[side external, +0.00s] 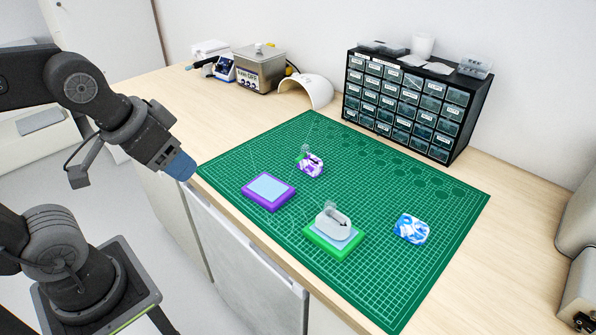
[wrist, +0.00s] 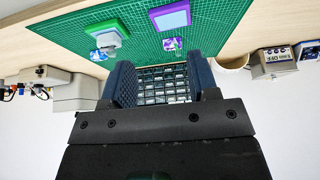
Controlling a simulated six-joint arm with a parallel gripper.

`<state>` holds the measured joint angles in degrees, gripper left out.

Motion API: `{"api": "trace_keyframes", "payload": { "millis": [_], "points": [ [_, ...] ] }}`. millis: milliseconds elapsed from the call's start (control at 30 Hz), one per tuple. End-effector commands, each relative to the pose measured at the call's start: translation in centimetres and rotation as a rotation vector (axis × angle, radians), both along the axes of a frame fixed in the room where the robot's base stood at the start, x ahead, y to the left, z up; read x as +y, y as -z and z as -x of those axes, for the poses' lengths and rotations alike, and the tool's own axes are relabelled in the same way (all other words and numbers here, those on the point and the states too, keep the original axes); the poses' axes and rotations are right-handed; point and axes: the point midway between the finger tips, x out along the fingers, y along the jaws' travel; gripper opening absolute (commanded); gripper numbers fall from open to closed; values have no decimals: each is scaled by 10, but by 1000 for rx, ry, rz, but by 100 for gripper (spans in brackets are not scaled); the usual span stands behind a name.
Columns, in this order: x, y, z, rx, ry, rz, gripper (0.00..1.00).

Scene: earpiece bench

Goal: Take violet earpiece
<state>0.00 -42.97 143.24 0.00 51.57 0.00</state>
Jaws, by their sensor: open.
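The violet earpiece (side external: 312,166), marbled violet and white with a small greenish tip, lies on the green cutting mat (side external: 400,285) behind the violet tray (side external: 268,203). It also shows in the wrist view (wrist: 170,44), beyond my fingertips. The violet tray has a bare light-blue pad. My gripper (side external: 181,166) is off the mat's left edge, raised and well apart from the earpiece. In the wrist view my gripper (wrist: 161,75) is open, with nothing between its fingers.
A green tray (side external: 320,243) holds a pale grey earpiece (side external: 333,224). A blue-and-white earpiece (side external: 411,229) lies at the mat's right. A black drawer cabinet (side external: 414,105), white curved shell (side external: 308,91) and ultrasonic cleaner (side external: 259,70) stand behind. Much of the mat is clear.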

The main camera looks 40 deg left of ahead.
Motion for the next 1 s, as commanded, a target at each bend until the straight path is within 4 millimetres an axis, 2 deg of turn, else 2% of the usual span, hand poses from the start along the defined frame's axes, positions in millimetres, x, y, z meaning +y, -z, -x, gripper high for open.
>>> {"api": "trace_keyframes", "payload": {
  "millis": [33,333,567,667,767,900,1000],
  "points": [
    [0,0,0,0,0,0,59],
    [0,0,0,0,0,0,88],
    [0,0,-1,1,0,0,88],
    [0,-5,-9,13,3,-5,88],
    [1,-15,-29,43,12,-16,88],
    [1,-30,-77,104,28,-40,88],
    [1,-34,-114,150,39,-59,88]
  ]
}}
